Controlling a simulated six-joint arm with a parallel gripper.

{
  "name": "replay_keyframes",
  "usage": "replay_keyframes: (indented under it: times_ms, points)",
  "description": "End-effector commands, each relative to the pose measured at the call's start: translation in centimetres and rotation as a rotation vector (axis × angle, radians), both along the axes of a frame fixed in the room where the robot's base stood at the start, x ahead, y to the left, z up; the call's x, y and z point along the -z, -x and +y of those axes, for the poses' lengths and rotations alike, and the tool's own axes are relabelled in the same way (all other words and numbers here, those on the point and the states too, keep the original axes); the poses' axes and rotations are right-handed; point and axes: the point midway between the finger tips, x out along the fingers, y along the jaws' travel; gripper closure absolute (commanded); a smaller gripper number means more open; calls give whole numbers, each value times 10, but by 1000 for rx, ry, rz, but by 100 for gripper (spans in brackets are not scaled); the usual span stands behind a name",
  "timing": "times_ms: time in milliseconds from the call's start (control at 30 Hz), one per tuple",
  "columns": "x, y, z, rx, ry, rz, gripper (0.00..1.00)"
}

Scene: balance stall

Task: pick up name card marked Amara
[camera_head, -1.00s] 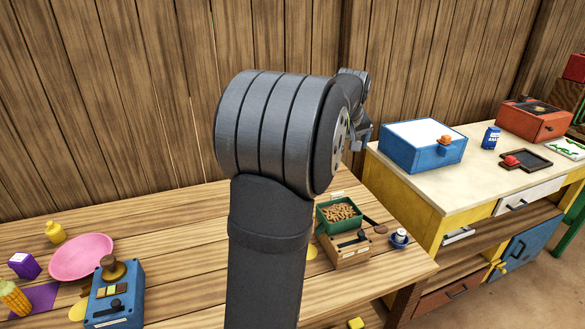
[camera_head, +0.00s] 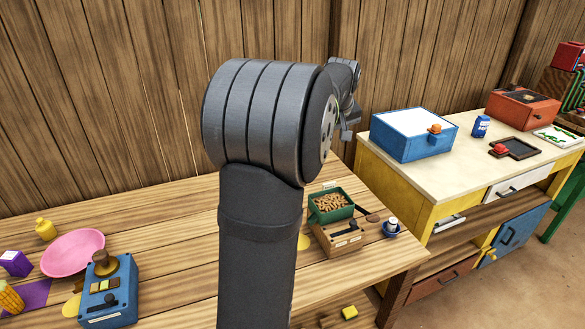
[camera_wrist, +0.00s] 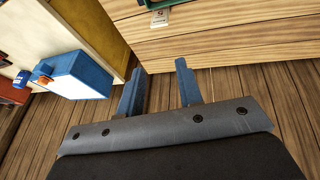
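A small pale card (camera_wrist: 159,18) lies on the wooden table at the top of the wrist view, by the edge of a green box. Its marks are too small to read, so I cannot tell whether it says Amara. In the head view a small pale strip (camera_head: 329,187) shows behind the green box and may be the same card. My gripper (camera_wrist: 160,80) is open and empty, its two blue fingers apart, with the card beyond the fingertips. In the head view my gripper is small and partly hidden behind my arm.
The green box of peanuts (camera_head: 331,204) stands behind a wooden box with a lever (camera_head: 341,238). A blue box (camera_head: 413,135) stands on the yellow counter (camera_head: 440,165) at right. A pink plate (camera_head: 72,252) and blue device (camera_head: 108,291) are at left. The plank wall is close behind.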

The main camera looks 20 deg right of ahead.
Motion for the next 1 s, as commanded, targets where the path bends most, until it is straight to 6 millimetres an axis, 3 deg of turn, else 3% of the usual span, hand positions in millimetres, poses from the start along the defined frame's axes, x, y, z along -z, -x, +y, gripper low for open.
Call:
replay_keyframes:
  times_ms: [267, 433, 1000]
  points:
    - [1, -1, 0, 4, -1, 0, 67]
    - [11, -10, 0, 106, -32, 9, 67]
    - [93, -81, 0, 1019, -132, -24, 67]
